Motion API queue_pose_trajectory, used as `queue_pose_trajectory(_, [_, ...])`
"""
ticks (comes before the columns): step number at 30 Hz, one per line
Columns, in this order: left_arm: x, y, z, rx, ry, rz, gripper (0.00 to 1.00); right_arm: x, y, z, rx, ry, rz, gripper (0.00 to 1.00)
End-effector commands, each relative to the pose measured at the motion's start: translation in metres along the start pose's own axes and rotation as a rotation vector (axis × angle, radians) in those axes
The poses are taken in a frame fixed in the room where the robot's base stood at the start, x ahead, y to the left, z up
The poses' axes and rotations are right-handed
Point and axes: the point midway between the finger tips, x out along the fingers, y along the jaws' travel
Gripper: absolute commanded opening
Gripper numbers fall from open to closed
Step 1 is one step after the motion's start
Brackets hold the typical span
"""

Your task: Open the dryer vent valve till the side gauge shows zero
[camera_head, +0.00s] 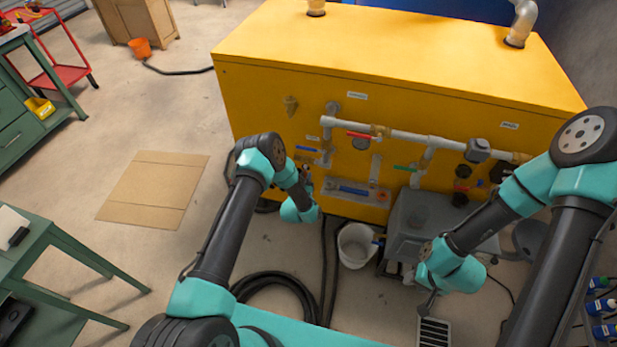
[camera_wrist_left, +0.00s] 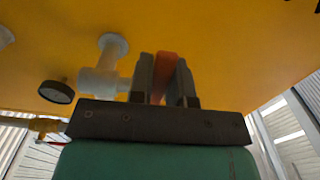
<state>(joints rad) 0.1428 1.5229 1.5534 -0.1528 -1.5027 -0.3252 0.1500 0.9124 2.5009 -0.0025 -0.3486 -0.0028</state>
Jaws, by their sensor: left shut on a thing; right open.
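My left gripper (camera_head: 305,180) is at the yellow tank's front wall, near its lower left piping. In the left wrist view, the left gripper's fingers (camera_wrist_left: 166,80) are shut on an orange-red handle (camera_wrist_left: 163,70) beside a pale pipe fitting (camera_wrist_left: 100,80). The arm hides this handle in the head view. A dark-rimmed round gauge (camera_wrist_left: 56,92) shows at the left in the wrist view, its dial too oblique to read. My right gripper (camera_head: 428,301) is open, low over the floor, apart from the tank.
The yellow tank (camera_head: 400,65) carries pale piping with blue (camera_head: 306,149) and green (camera_head: 405,169) levers. A grey machine (camera_head: 425,225) and white bucket (camera_head: 355,246) stand before it. Black hoses (camera_head: 280,282) lie on the floor. Cardboard (camera_head: 155,190) lies at left.

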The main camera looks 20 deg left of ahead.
Motion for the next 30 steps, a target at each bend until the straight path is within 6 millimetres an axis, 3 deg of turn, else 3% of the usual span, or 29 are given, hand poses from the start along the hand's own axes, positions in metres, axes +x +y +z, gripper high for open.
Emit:
queue_pose_trajectory(3, [0.000, 0.001, 0.000, -0.003, 0.000, 0.002, 0.00, 0.000, 0.000, 0.000, 0.000, 0.000, 0.000, 0.43])
queue_pose_trajectory(4, [0.000, 0.001, 0.000, -0.003, 0.000, 0.002, 0.19, 0.000, 0.000, 0.000, 0.000, 0.000, 0.000, 0.43])
queue_pose_trajectory(12, [0.000, 0.001, 0.000, -0.001, 0.000, 0.001, 0.44, 0.000, 0.000, 0.000, 0.000, 0.000, 0.000, 0.43])
queue_pose_trajectory(23, [-0.005, 0.001, 0.000, -0.001, -0.001, 0.001, 0.44, 0.000, 0.000, 0.000, 0.000, 0.000, 0.000, 0.43])
queue_pose_trajectory(30, [-0.033, 0.001, 0.001, -0.002, -0.003, 0.001, 0.44, 0.000, 0.000, 0.000, 0.000, 0.000, 0.000, 0.43])
